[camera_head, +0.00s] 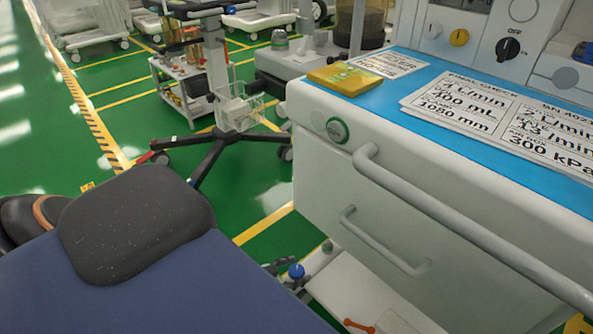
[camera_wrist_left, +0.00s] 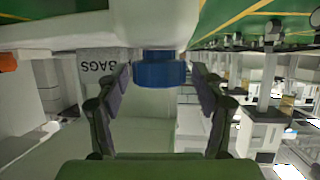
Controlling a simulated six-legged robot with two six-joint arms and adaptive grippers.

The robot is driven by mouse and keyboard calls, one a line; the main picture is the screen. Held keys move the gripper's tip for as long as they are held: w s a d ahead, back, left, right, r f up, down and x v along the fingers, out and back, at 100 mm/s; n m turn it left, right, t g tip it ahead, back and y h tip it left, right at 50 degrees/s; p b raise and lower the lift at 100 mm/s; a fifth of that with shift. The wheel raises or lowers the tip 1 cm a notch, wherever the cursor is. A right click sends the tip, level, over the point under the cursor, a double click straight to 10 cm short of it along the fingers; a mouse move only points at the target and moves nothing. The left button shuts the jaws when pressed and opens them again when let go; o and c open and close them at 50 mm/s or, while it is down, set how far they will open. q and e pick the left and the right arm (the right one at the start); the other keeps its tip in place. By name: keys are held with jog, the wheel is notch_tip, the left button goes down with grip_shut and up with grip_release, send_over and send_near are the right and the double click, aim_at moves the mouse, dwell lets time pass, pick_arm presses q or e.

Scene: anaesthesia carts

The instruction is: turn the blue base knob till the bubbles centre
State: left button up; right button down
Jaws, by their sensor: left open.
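The blue base knob (camera_wrist_left: 160,72) sits under a rounded white body in the left wrist view. It also shows small in the head view (camera_head: 296,271), low beside the white cart. My left gripper (camera_wrist_left: 160,84) is open, with one dark finger on each side of the knob. Small gaps seem to show between fingers and knob; contact is hard to judge. In the head view only dark bits of this gripper (camera_head: 284,274) show by the knob. A round green-rimmed disc (camera_head: 337,130) is on the cart's front corner. I cannot make out any bubbles. My right gripper is out of view.
The white drawer cart (camera_head: 440,215) with grey handles fills the right. A yellow packet (camera_head: 345,79) and printed cards lie on its blue top. An orange tool (camera_head: 360,325) lies low down. A wheeled stand (camera_head: 228,130) is behind. A dark pad (camera_head: 135,225) blocks the lower left.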

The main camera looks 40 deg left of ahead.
pick_arm(q)
jog(key=shift+w, duration=0.15)
jog(key=shift+c, duration=0.2)
jog(key=c, duration=1.1)
jog(key=shift+d+n+y, duration=0.1)
jog(key=shift+n+y, duration=0.2)
jog(key=shift+n+y, duration=0.9)
jog(key=shift+y, duration=0.2)
jog(key=shift+f+n+y, duration=0.1)
jog(key=shift+n+y, duration=1.6)
jog(key=shift+y, duration=0.2)
jog(key=shift+y, duration=0.3)
jog(key=o, duration=1.1)
